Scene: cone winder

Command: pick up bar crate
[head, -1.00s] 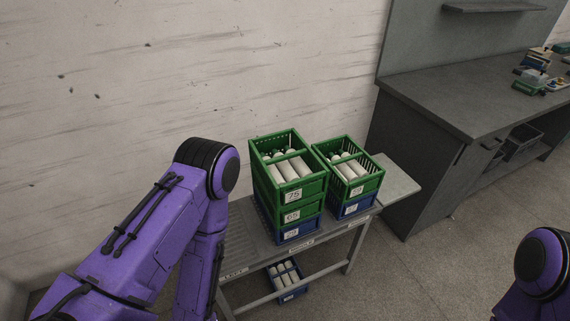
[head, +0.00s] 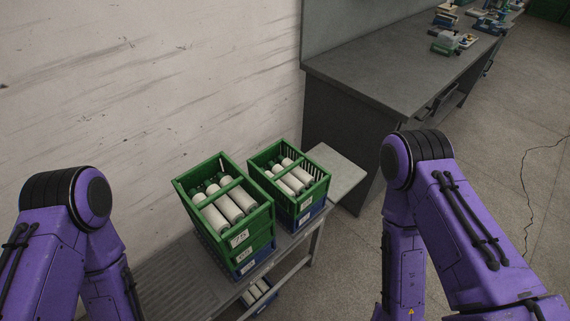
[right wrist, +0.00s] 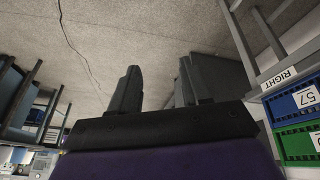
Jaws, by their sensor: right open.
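Two stacks of crates stand side by side on a grey rack in the head view. The left stack has a green crate (head: 228,206) labelled 75 on top, with a bar across it and white cones inside. Below it are a green and a blue crate. The right stack has a green crate (head: 289,173) with a bar on top and a blue crate under it. In the right wrist view, a blue crate (right wrist: 293,104) labelled 57 shows at the right edge. My right gripper (right wrist: 156,88) is open and empty, apart from the crates. My left gripper is out of view.
The grey rack (head: 168,275) has bare slatted room left of the stacks. A blue crate (head: 260,297) with cones sits on its lower level. A light board (head: 338,172) is beyond the right stack. A dark workbench (head: 390,75) stands behind; open floor lies right.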

